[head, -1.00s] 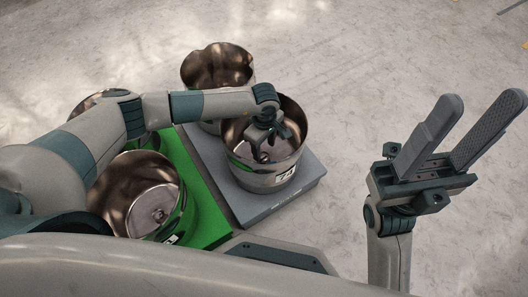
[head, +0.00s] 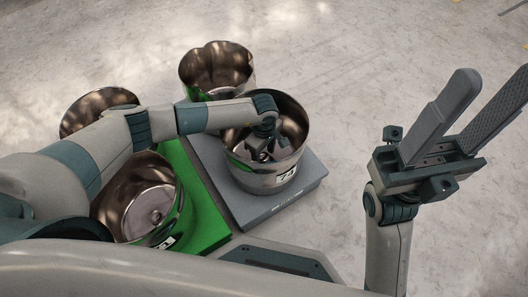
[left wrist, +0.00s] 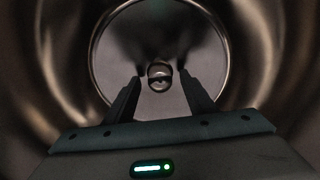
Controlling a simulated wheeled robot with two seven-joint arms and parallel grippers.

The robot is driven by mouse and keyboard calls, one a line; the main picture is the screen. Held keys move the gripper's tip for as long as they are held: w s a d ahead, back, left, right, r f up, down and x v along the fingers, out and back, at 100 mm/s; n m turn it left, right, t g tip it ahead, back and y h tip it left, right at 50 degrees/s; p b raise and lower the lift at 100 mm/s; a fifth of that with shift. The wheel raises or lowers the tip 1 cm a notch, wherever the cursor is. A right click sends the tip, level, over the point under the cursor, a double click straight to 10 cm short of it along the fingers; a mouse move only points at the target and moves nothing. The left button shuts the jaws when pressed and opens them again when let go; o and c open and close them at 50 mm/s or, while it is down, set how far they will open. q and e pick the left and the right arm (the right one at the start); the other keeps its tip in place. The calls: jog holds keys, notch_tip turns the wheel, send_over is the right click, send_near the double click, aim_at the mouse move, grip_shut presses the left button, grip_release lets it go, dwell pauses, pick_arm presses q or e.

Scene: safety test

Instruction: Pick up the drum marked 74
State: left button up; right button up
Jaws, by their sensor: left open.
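The drum marked 74 (head: 258,182) is an open, shiny metal drum with a white label at its front. It stands upright on a grey platform (head: 290,198). My left gripper (head: 261,153) is open and points down inside this drum, below its rim. In the left wrist view its two fingers stand apart on either side of a small round knob (left wrist: 160,76) at the drum's bottom. I cannot tell whether they touch it. My right gripper (head: 494,80) is open and empty, raised to the right of the drum.
Another open drum (head: 190,75) stands behind. The floor behind and right is clear.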

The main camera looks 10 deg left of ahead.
pick_arm(q)
jog(key=shift+f, duration=0.65)
grip_shut()
dwell(1.1)
jog(key=shift+r, duration=0.1)
